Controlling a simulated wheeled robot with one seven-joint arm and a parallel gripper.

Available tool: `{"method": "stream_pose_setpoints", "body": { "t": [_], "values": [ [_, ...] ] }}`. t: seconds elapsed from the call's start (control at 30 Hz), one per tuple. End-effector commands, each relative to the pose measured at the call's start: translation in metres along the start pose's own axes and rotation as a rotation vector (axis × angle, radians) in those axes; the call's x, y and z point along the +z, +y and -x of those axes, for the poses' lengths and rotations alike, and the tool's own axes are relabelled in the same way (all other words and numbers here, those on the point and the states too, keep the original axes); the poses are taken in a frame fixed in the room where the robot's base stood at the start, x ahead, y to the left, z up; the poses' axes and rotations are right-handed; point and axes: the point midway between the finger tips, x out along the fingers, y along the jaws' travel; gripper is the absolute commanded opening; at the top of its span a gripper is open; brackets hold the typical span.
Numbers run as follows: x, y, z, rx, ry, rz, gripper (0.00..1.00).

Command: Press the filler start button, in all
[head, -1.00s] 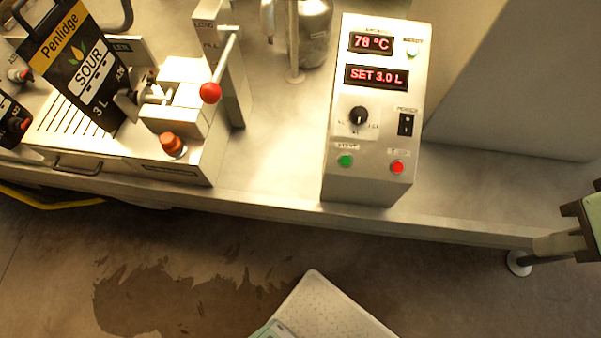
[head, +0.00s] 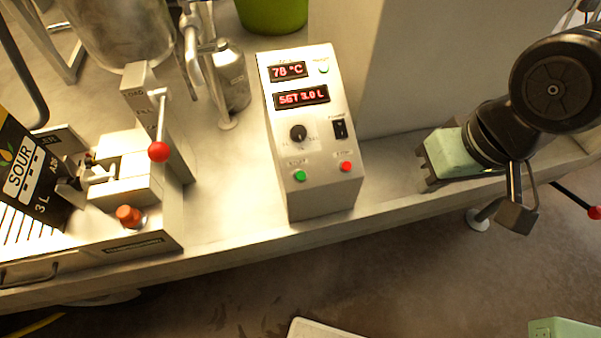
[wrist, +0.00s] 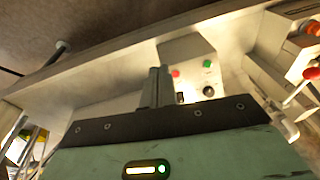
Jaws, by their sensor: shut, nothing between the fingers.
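The filler control box (head: 310,190) stands on the bench with a green button (head: 300,175) at its lower left and a red button (head: 346,166) at its lower right. The small labels above them are blurred. In the wrist view, the green button (wrist: 207,64) and red button (wrist: 176,73) show beyond my fingers. My gripper (head: 424,172) is right of the box in the head view, apart from it; its fingertips are hard to make out there. In the wrist view my gripper (wrist: 157,72) has its fingers together, empty, appearing nearer the red button than the green.
The box also carries two red displays (head: 302,96), a knob (head: 298,133), a black rocker switch (head: 340,129) and a pale button (head: 323,67). Left are a red-knobbed lever (head: 159,152), an orange button (head: 130,216) and a SOUR pouch (head: 25,175). A wall panel (head: 400,60) rises behind my gripper.

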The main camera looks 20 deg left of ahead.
Motion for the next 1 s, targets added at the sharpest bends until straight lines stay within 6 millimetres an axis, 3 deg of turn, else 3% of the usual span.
{"method": "stream_pose_setpoints", "body": {
  "t": [0.2, 0.4, 0.63, 1.0],
  "values": [
    [-0.055, -0.038, -0.069, -0.229, 0.124, -0.257, 0.0],
    [-0.08, -0.086, -0.111, -0.548, 0.143, -0.539, 0.0],
    [-0.089, -0.121, -0.125, -0.82, 0.088, -0.774, 0.0],
    [-0.091, -0.128, -0.126, -0.885, 0.069, -0.831, 0.0]
  ]
}}
